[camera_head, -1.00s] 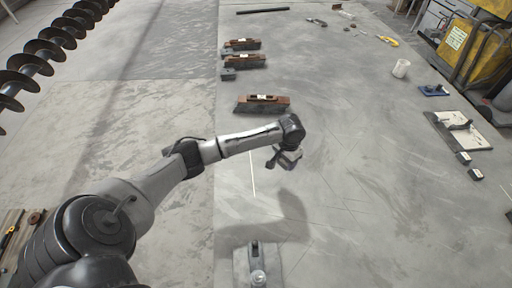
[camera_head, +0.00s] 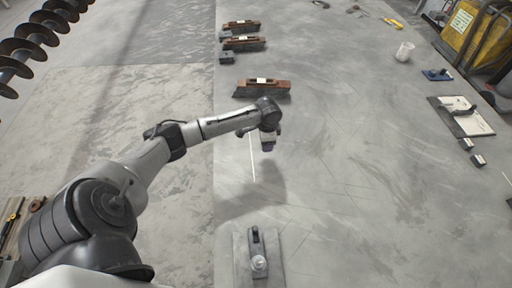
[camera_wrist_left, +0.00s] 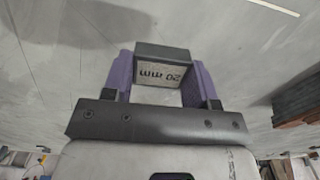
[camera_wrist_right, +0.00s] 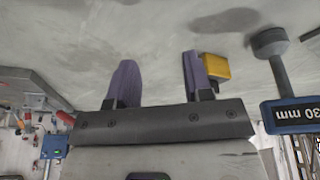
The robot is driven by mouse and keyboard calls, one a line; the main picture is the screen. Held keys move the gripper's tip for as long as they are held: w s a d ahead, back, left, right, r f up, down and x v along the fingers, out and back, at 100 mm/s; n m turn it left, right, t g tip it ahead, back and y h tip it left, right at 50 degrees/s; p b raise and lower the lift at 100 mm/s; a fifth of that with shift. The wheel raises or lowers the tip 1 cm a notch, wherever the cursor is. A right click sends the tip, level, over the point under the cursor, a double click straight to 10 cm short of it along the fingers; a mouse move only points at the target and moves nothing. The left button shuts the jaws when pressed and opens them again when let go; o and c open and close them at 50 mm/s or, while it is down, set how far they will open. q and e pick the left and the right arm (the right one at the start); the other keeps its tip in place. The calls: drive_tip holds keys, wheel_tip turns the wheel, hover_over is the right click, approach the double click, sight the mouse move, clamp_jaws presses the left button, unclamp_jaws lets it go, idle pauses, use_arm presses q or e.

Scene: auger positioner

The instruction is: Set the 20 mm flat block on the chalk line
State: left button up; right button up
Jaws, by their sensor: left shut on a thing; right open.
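My left gripper (camera_head: 268,143) is shut on the 20 mm flat block (camera_wrist_left: 160,72). In the left wrist view the block is a dark grey piece with a pale "20 mm" label, held between the purple fingers (camera_wrist_left: 158,85). The chalk line (camera_head: 253,158) is a thin white stroke on the grey floor plate, just left of the gripper in the head view. A white line (camera_wrist_left: 275,8) also shows at the top right of the left wrist view. The block appears held above the plate, apart from the line. My right gripper (camera_wrist_right: 158,82) is open and empty.
Reddish-brown and dark blocks (camera_head: 262,88) stand beyond the gripper. A grey plate with a knob (camera_head: 258,262) lies at the front. A white cup (camera_head: 404,51) and a board (camera_head: 468,120) are at right. A "30 mm" blue piece (camera_wrist_right: 300,114) and yellow piece (camera_wrist_right: 216,67) are near the right gripper.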

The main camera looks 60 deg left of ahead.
use_arm(q)
hover_over(256, 150)
wheel_tip(256, 150, down, 3)
drive_tip(key=shift+w+r+b, duration=0.1)
drive_tip(key=shift+b, duration=0.2)
use_arm(e)
drive_tip(key=shift+f, duration=0.4)
use_arm(q)
drive_tip(key=shift+f+b, duration=0.5)
drive_tip(key=shift+f, duration=1.5)
use_arm(e)
drive_tip(key=shift+d+f, duration=0.15)
drive_tip(key=shift+f, duration=0.35)
use_arm(q)
drive_tip(key=shift+f, duration=0.1)
use_arm(e)
drive_tip(key=shift+w, duration=0.1)
use_arm(q)
drive_tip(key=o, duration=1.1)
drive_tip(key=shift+f, duration=0.1)
use_arm(e)
drive_tip(key=shift+a, duration=0.2)
use_arm(q)
wheel_tip(256, 150, up, 12)
drive_tip(key=p, duration=0.2)
drive_tip(key=shift+r, duration=0.2)
use_arm(e)
wheel_tip(256, 150, up, 2)
drive_tip(key=shift+d+r, duration=0.1)
drive_tip(key=shift+r, duration=0.15)
